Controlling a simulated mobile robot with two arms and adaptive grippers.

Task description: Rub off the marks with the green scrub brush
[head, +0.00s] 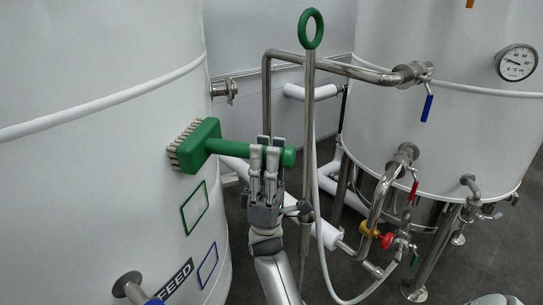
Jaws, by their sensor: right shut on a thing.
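The green scrub brush (200,146) is held sideways at the left tank (90,190). Its block with pale bristles points left, at the tank's white wall. I cannot tell whether the bristles touch the wall. My right gripper (270,155) is shut on the brush's green handle, near its far end. No marks show clearly on the visible wall; any behind the brush head are hidden. A green outlined rectangle (194,208) and a blue outlined one (207,265) are on the wall below the brush. My left gripper is not in view.
A steel rod with a green ring (311,28) stands right behind my right gripper. Steel pipes (330,64), a red valve handle (386,241) and a hose (318,190) fill the gap to the right tank (430,120). A pipe stub (128,284) juts out beside the FEED label (175,281).

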